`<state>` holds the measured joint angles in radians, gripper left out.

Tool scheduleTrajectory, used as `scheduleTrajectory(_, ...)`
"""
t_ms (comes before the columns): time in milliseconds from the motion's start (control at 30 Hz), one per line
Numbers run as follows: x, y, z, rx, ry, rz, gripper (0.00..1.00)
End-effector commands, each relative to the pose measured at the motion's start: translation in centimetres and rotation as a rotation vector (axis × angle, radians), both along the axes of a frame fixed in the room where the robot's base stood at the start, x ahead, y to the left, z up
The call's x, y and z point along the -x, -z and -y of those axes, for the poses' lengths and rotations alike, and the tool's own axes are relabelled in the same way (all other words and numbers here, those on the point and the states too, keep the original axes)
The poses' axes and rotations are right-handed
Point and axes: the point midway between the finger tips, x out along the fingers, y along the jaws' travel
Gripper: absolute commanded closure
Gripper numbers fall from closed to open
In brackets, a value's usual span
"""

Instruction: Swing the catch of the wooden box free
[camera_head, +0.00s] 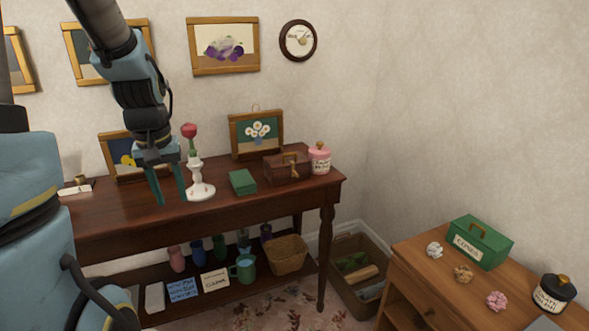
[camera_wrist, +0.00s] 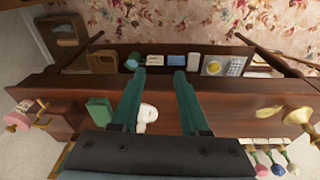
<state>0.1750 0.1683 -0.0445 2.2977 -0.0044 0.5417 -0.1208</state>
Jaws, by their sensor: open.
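The wooden box (camera_head: 284,172) stands near the right end of the dark wooden side table (camera_head: 115,205), its lid down. A brass catch (camera_head: 291,159) shows on it, small, and I cannot tell its exact position. In the wrist view the box (camera_wrist: 62,117) is at the left, partly cut into by other things. My gripper (camera_head: 170,200) is open and empty, pointing down over the table to the left of the box, apart from it. Its two green fingers (camera_wrist: 160,76) are spread in the wrist view.
A framed flower picture (camera_head: 257,133) is behind. A basket (camera_head: 287,255) sits on the lower shelf.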

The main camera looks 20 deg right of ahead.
Motion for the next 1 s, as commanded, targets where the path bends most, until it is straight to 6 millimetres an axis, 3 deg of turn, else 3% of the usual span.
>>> scheduleTrajectory(33,-2.7,-0.2,2.6,0.011,0.009,-0.005,0.55)
scheduleTrajectory(100,-5.8,-0.5,5.9,0.025,0.004,-0.013,0.55)
scheduleTrajectory(300,-12.3,-1.1,16.5,0.074,-0.013,-0.05,0.55)
scheduleTrajectory(500,-15.6,-1.2,26.8,0.125,-0.043,-0.098,0.55)
scheduleTrajectory(600,-16.3,-1.2,30.4,0.144,-0.059,-0.117,0.55)
scheduleTrajectory(767,-16.5,-1.1,33.3,0.161,-0.077,-0.137,0.55)
scheduleTrajectory(1000,-16.5,0.5,34.1,0.161,-0.081,-0.144,0.55)
